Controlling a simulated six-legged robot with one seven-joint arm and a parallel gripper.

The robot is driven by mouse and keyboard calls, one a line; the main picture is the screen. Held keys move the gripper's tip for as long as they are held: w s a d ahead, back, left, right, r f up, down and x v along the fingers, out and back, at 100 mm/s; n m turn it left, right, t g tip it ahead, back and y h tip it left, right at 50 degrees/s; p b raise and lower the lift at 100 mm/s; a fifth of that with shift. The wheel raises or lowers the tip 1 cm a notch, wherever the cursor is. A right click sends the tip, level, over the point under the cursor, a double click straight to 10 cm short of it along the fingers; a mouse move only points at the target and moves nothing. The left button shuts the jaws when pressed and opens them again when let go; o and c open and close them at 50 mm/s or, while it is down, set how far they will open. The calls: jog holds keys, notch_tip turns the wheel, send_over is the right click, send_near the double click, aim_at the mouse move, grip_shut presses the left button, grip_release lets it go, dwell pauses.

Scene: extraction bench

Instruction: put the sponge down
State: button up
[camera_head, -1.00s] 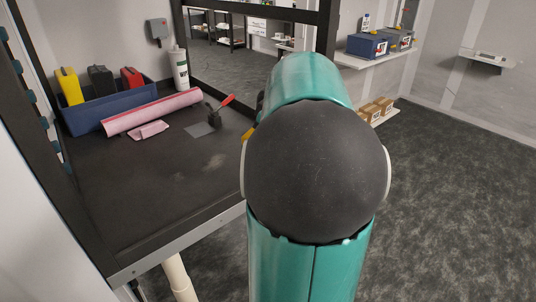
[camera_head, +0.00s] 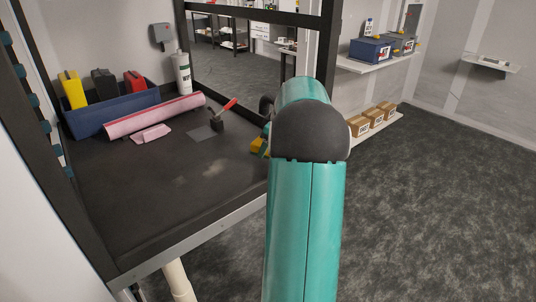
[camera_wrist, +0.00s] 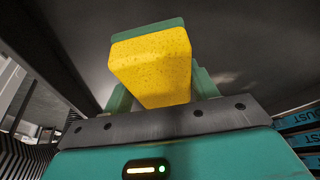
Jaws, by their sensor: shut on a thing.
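A yellow sponge with a green layer (camera_wrist: 152,64) fills the middle of the wrist view. My gripper (camera_wrist: 160,85) is shut on it, with a teal finger on each side. In the head view the sponge (camera_head: 257,146) shows as a small yellow patch beside my arm, at the right edge of the dark bench top (camera_head: 150,200). My gripper is mostly hidden behind my arm there. I cannot tell whether the sponge touches the bench.
A blue bin (camera_head: 110,112) with coloured containers, a pink roll (camera_head: 155,115), a pink piece (camera_head: 150,133), a white bottle (camera_head: 182,74) and a red-handled brush (camera_head: 219,119) occupy the bench's back. Its front is clear. Boxes (camera_head: 372,119) sit on a shelf at right.

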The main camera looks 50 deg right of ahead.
jog(key=shift+w+d+f, duration=0.15)
jog(key=shift+f, duration=1.7)
jog(key=shift+f, duration=0.25)
jog(key=o, duration=0.9)
jog(key=shift+f, duration=0.15)
